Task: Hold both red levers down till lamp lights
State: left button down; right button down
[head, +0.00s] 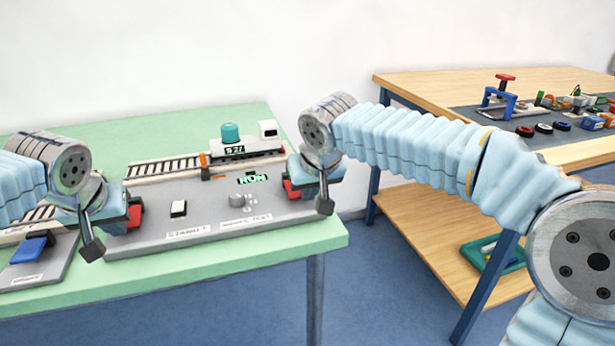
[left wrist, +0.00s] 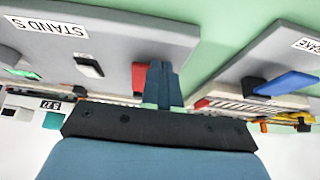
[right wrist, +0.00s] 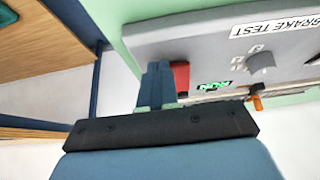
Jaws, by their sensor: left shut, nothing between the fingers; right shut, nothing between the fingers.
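A grey panel (head: 205,210) on the green table carries a red lever at each end. The left red lever (head: 136,212) is partly covered by my left gripper (left wrist: 160,72); it also shows in the left wrist view (left wrist: 138,76), right beside the shut fingertips. The right red lever (head: 291,189) is partly covered by my right gripper (right wrist: 155,72); the right wrist view shows this lever (right wrist: 181,76) close beside the shut fingertips. Contact and how far each lever is down cannot be told. The RUN lamp (head: 252,179) glows green. Both grippers are shut and empty.
A knob (head: 237,200) and a white switch (head: 178,208) sit between the levers. A model track with a wagon (head: 247,149) lies behind. A separate panel with a blue lever (head: 28,250) is at left. A wooden bench (head: 440,82) stands at right.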

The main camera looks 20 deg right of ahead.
jog(key=shift+r, duration=0.2)
dwell(0.5)
jog(key=shift+r, duration=0.8)
notch_tip(320, 180, up, 13)
jog(key=s, duration=0.3)
